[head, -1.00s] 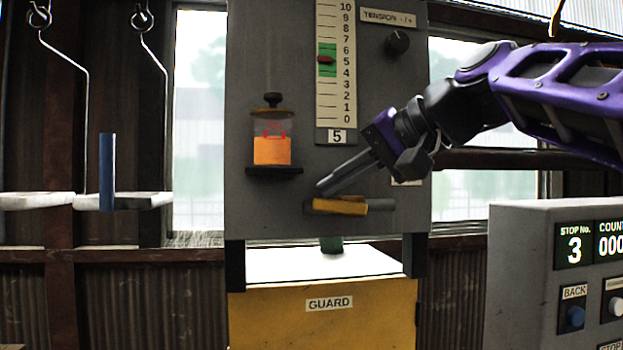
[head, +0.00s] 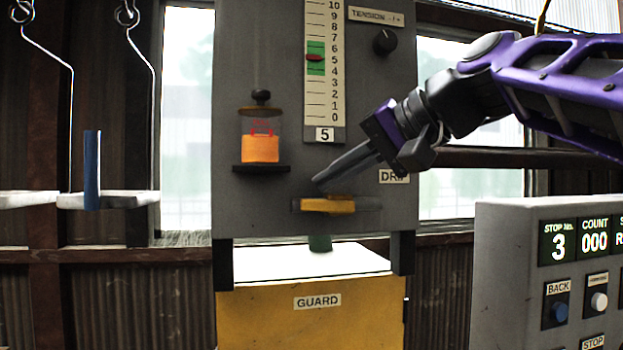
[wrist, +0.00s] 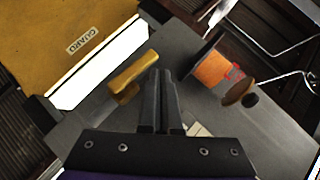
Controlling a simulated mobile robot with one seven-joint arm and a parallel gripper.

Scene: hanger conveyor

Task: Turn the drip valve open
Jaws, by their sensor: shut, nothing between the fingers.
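The drip valve's yellow lever (head: 330,205) lies about horizontal, low on the grey panel, under a partly hidden DRIP label (head: 392,177). The lever also shows in the wrist view (wrist: 134,73), just left of the fingertips. My gripper (head: 318,181) is shut and empty, its fingertips just above the lever in the head view; I cannot tell whether they touch it. In the wrist view my gripper (wrist: 160,76) points at the panel with both fingers together. A glass oil cup (head: 262,145) with orange fluid sits on the panel, up and left of the lever.
A vertical scale (head: 322,90) and a tension knob (head: 385,42) are above. The yellow guard (head: 310,310) is below. A control box (head: 545,300) with buttons stands at the right.

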